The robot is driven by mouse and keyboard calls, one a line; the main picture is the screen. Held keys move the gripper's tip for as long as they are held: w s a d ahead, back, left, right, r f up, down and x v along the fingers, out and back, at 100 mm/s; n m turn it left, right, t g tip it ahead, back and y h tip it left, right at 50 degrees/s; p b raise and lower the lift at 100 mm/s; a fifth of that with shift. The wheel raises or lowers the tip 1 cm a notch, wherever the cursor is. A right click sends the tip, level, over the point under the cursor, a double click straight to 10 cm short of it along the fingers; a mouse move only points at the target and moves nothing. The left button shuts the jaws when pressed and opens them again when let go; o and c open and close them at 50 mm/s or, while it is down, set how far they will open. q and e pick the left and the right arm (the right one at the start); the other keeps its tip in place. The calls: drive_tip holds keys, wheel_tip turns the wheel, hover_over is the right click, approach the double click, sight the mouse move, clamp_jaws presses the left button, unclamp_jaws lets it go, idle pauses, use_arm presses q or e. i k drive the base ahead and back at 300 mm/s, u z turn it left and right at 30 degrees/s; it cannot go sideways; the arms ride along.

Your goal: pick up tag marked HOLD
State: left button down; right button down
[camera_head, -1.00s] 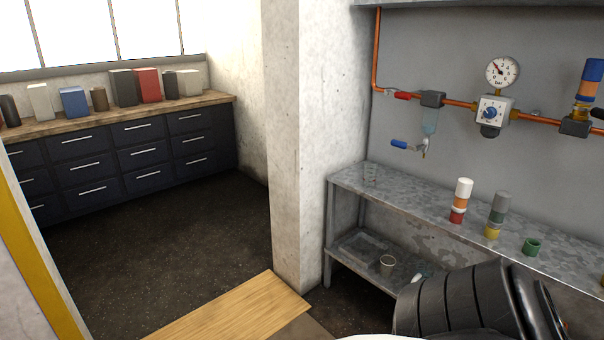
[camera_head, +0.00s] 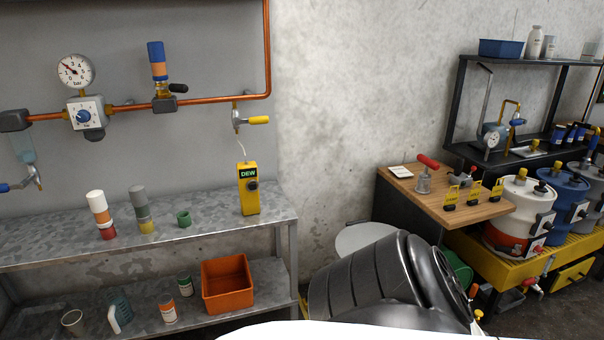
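Three small yellow tags on dark bases stand on the wooden bench top at the right: a left tag (camera_head: 452,195), a middle tag (camera_head: 475,189) and a right tag (camera_head: 497,186). Their lettering is too small to read, so I cannot tell which one is marked HOLD. Neither of my grippers shows. A black ribbed arm part of mine fills the lower middle.
A red-handled tool (camera_head: 425,175) and a white card (camera_head: 400,171) share the wooden bench top (camera_head: 430,202). White (camera_head: 510,215) and blue (camera_head: 560,190) drums stand on a yellow platform beside it. A metal shelf (camera_head: 60,240) with cups and a yellow DEW meter (camera_head: 249,190) is left.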

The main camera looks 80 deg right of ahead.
sight(474, 194)
drive_tip(key=z, duration=0.75)
drive_tip(key=k, duration=0.2)
drive_tip(key=z, duration=3.5)
drive_tip(key=i, duration=1.95)
drive_tip(key=u, duration=0.8)
